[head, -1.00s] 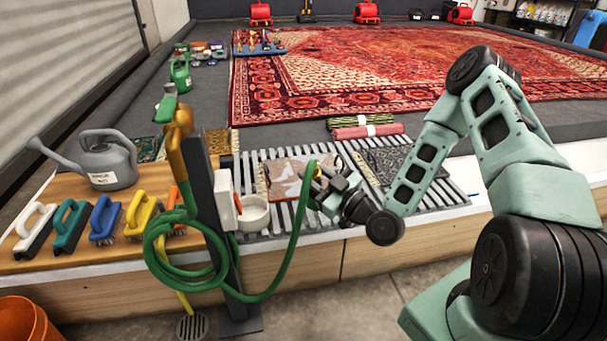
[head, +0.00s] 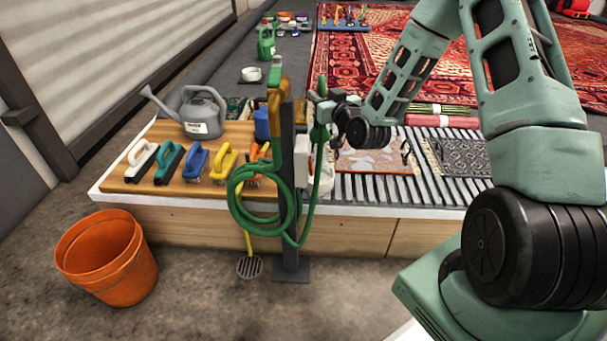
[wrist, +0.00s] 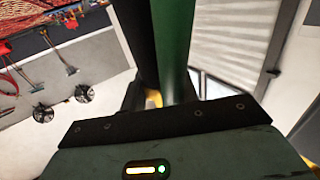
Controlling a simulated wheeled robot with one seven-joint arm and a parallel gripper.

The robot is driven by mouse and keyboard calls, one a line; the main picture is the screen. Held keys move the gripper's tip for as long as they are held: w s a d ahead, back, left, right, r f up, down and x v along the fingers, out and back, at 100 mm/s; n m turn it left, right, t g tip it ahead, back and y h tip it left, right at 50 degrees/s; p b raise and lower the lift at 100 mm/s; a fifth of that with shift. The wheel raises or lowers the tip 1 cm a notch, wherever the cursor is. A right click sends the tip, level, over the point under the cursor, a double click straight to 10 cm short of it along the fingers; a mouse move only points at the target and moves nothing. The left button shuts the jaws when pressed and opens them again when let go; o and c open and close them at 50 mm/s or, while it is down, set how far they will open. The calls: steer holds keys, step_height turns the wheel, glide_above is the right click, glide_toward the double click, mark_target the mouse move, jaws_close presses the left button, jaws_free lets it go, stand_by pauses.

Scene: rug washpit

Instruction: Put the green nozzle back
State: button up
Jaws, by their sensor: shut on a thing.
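My gripper (head: 326,108) is shut on the green nozzle (head: 321,88), which stands roughly upright with its top above the jaws. The nozzle fills the upper middle of the wrist view as a green cylinder (wrist: 178,45), beside a dark one. The green hose (head: 316,190) hangs from below my gripper and joins a coil on the left. The coil hangs on a dark post (head: 289,215) with an orange-yellow pipe at its top. A white box-like holder (head: 301,152) is on the post's right side, below and left of my gripper. I cannot tell whether the nozzle touches anything.
A grey watering can (head: 203,115) and several brushes (head: 196,162) stand on a wooden board left of the post. An orange bucket (head: 106,258) is on the floor. A slatted grate with small rugs lies right of the post.

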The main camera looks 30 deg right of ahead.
step_height(320, 180, down, 17)
steer(key=b, duration=0.6)
steer(key=shift+f, duration=0.2)
steer(key=shift+f+b, duration=0.2)
steer(key=shift+b, duration=0.1)
steer(key=o, duration=1)
steer(key=s+p, duration=0.1)
steer(key=s, duration=0.3)
steer(key=s+p, duration=0.1)
steer(key=s, duration=0.3)
steer(key=s+p, duration=0.2)
steer(key=s, duration=0.2)
steer(key=shift+a+r, duration=0.15)
steer(key=shift+a, duration=0.2)
